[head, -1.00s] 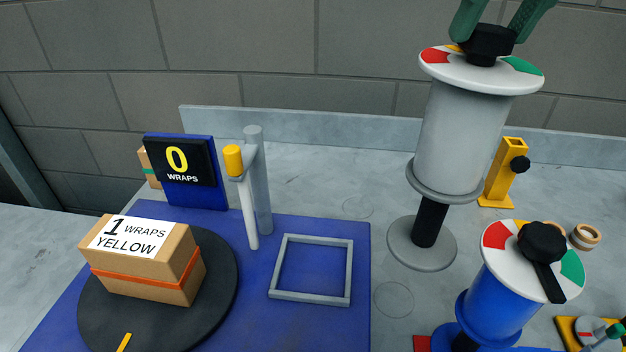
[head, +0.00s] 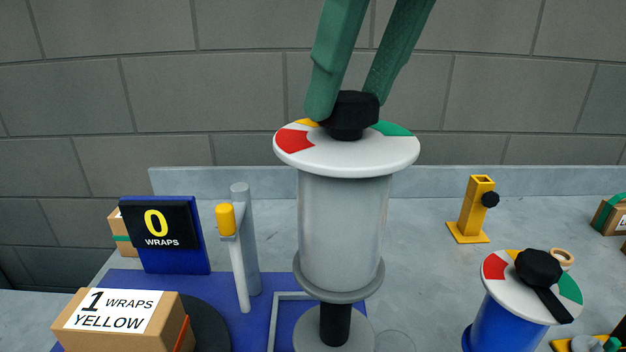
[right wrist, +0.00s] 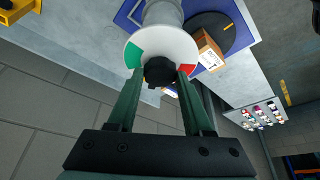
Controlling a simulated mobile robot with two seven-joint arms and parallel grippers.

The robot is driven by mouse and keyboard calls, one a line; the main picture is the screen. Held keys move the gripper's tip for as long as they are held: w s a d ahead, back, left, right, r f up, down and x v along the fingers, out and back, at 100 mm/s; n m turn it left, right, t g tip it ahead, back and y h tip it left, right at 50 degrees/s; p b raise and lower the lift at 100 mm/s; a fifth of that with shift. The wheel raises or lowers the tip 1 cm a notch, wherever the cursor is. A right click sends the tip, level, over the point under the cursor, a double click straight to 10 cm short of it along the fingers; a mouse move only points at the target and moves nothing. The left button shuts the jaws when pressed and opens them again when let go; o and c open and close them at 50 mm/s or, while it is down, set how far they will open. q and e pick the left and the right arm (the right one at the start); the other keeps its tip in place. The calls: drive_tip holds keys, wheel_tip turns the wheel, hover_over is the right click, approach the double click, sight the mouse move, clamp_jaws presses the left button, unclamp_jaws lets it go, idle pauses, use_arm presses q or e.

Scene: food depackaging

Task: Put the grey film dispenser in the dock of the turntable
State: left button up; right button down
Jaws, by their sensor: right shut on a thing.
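The grey film dispenser (head: 342,235) is upright, held by its black top knob (head: 349,112) between the green fingers of my right gripper (head: 345,108). In the head view it hangs in front of the square grey dock frame (head: 284,297) on the blue turntable base (head: 258,310) and hides much of it. Whether its round foot (head: 325,335) touches the base cannot be told. The right wrist view also shows my right gripper (right wrist: 159,75) shut on the knob above the dispenser's white disc (right wrist: 145,50). My left gripper is not in view.
A box labelled "1 wraps yellow" (head: 118,318) sits on the black turntable disc (head: 208,325). A post with a yellow-topped rod (head: 226,220) stands left of the dispenser. A blue dispenser (head: 505,328) and a yellow stand (head: 472,212) are to the right.

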drive_tip(key=w, duration=0.1)
drive_tip(key=w+a+f, duration=0.1)
drive_tip(key=w, duration=0.1)
drive_tip(key=w+f, duration=0.1)
drive_tip(key=w, duration=0.1)
drive_tip(key=shift+w+a+f, duration=0.1)
drive_tip(key=shift+a, duration=0.1)
drive_tip(key=w+d+b+x, duration=0.1)
drive_tip(key=w+x, duration=0.1)
drive_tip(key=x, duration=0.8)
drive_tip(key=shift+s, duration=0.1)
drive_tip(key=shift+c, duration=1.5)
unclamp_jaws()
drive_tip(key=shift+f, duration=0.1)
